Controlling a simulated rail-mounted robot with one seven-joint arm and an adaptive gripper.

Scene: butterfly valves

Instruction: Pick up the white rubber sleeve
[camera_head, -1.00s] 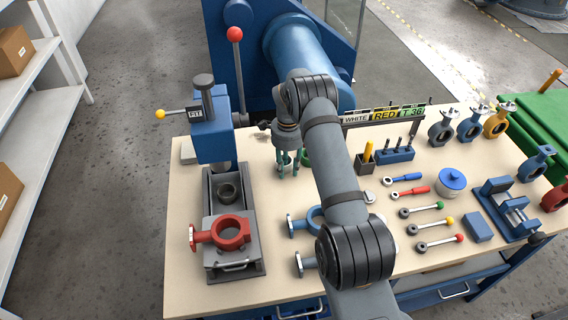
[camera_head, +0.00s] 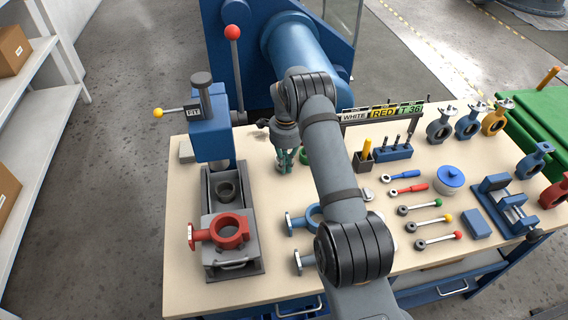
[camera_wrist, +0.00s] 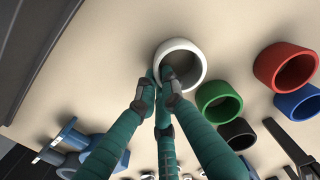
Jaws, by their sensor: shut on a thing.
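The white rubber sleeve (camera_wrist: 174,46) is a short open ring near the top centre of the wrist view. My gripper (camera_wrist: 160,88) has green fingers closed together at the sleeve's near-left rim. One fingertip overlaps the opening and another is at the outer side, so the wall appears pinched between them. In the head view my gripper (camera_head: 285,160) is low over the bench, right of the press, and hides the white sleeve. I cannot tell whether the sleeve is off the bench top.
Green (camera_wrist: 210,92), red (camera_wrist: 268,64), blue (camera_wrist: 296,100) and black sleeves stand close to the right of the white one. The blue press (camera_head: 211,135) and its grey fixture with a red valve body (camera_head: 229,232) stand left. A label rack (camera_head: 384,112) is behind right.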

